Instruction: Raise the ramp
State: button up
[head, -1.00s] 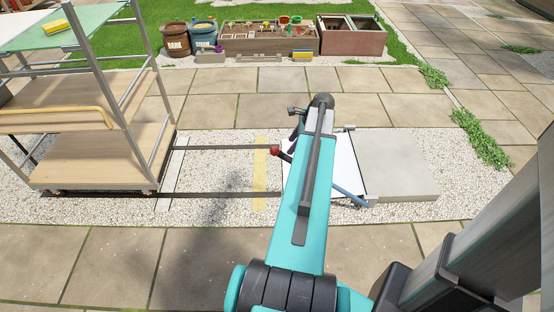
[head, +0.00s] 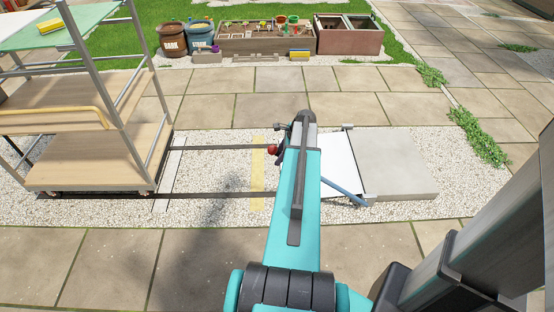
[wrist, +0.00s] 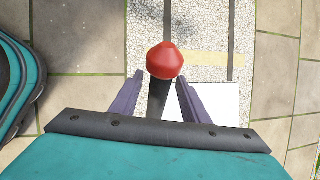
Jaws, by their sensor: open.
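The ramp (head: 339,163) is a white panel beside the grey slab, mostly low over the gravel and partly hidden by my arm. A blue bar (head: 345,191) runs along its near side. A lever with a red knob (head: 271,149) stands at its left; the knob also shows large in the wrist view (wrist: 165,60), on a dark shaft (wrist: 157,98). My gripper (wrist: 159,78) is open, its two purple-grey fingers on either side of the shaft, just below the knob. I see no clear contact. The ramp's white panel shows to the right in the wrist view (wrist: 215,100).
The grey slab (head: 395,165) lies right of the ramp. A wheeled shelf cart (head: 85,158) stands at the left, by two dark rails (head: 225,194) in the gravel. A yellow strip (head: 257,185) crosses between them. Planters (head: 347,36) stand far back.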

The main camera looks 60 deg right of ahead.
jog(key=shift+x, duration=1.85)
